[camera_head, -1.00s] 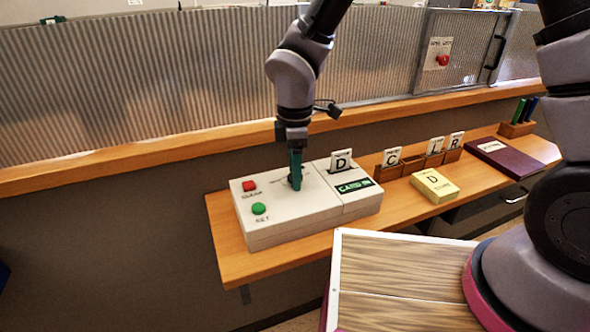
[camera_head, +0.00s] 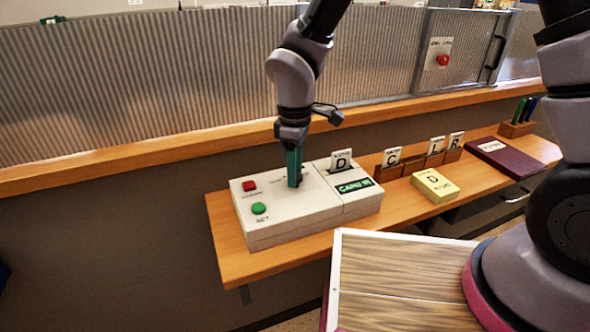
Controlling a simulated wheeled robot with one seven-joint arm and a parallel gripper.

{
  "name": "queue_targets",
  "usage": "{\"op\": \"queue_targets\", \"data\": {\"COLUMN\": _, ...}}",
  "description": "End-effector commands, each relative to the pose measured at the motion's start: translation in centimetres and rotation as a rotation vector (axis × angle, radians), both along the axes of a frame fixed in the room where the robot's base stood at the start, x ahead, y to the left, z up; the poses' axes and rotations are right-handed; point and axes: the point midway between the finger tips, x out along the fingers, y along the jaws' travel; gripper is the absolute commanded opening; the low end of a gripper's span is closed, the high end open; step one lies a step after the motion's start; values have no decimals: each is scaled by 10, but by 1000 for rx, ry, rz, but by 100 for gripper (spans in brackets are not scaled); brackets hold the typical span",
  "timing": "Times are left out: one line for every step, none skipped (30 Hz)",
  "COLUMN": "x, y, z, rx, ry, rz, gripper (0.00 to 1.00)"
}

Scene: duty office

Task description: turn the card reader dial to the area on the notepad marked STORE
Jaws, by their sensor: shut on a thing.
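The card reader (camera_head: 290,222) is a pale box on the wooden shelf, with a red button (camera_head: 249,186) and a green button (camera_head: 259,208) on its left side. A card marked D stands in its slot (camera_head: 341,160), beside a green "CARD IN" label (camera_head: 354,187). My gripper (camera_head: 295,184) points down at the top of the reader, shut on the dial. Its teal fingers hide the dial, so its pointer and setting cannot be read. The yellow notepad (camera_head: 435,185) lies right of the reader, showing a large D and small lettering too small to read surely.
A wooden card rack (camera_head: 415,164) holds cards C, L and R behind the notepad. A dark red book (camera_head: 500,156) and a pen holder (camera_head: 517,129) are farther right. A corrugated screen (camera_head: 150,90) rises behind a wooden ledge. My wood-topped base is in front.

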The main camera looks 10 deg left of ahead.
Motion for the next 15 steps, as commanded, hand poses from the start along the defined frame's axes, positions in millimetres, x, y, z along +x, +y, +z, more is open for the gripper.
{"op": "queue_targets", "data": {"x": 0, "y": 0, "z": 0, "rx": 0, "ry": -1, "rz": -44, "gripper": 0}}
{"op": "queue_targets", "data": {"x": 0, "y": 0, "z": 0, "rx": 0, "ry": -2, "rz": -72, "gripper": 0}}
{"op": "queue_targets", "data": {"x": 0, "y": 0, "z": 0, "rx": 0, "ry": -1, "rz": -112, "gripper": 0}}
{"op": "queue_targets", "data": {"x": 0, "y": 0, "z": 0, "rx": 1, "ry": -1, "rz": -140, "gripper": 0}}
{"op": "queue_targets", "data": {"x": 0, "y": 0, "z": 0, "rx": 1, "ry": -1, "rz": -169, "gripper": 0}}
{"op": "queue_targets", "data": {"x": 0, "y": 0, "z": 0, "rx": 1, "ry": -1, "rz": -205, "gripper": 0}}
{"op": "queue_targets", "data": {"x": 0, "y": 0, "z": 0, "rx": 1, "ry": -2, "rz": -233, "gripper": 0}}
{"op": "queue_targets", "data": {"x": 0, "y": 0, "z": 0, "rx": 1, "ry": -2, "rz": -260, "gripper": 0}}
{"op": "queue_targets", "data": {"x": 0, "y": 0, "z": 0, "rx": 1, "ry": -1, "rz": -296, "gripper": 0}}
{"op": "queue_targets", "data": {"x": 0, "y": 0, "z": 0, "rx": 1, "ry": -1, "rz": -322, "gripper": 0}}
{"op": "queue_targets", "data": {"x": 0, "y": 0, "z": 0, "rx": 1, "ry": -1, "rz": -347, "gripper": 0}}
{"op": "queue_targets", "data": {"x": 0, "y": 0, "z": 0, "rx": 1, "ry": -1, "rz": -379, "gripper": 0}}
{"op": "queue_targets", "data": {"x": 0, "y": 0, "z": 0, "rx": 1, "ry": -1, "rz": -401, "gripper": 0}}
{"op": "queue_targets", "data": {"x": 0, "y": 0, "z": 0, "rx": 1, "ry": -1, "rz": -424, "gripper": 0}}
{"op": "queue_targets", "data": {"x": 0, "y": 0, "z": 0, "rx": 1, "ry": -1, "rz": -453, "gripper": 0}}
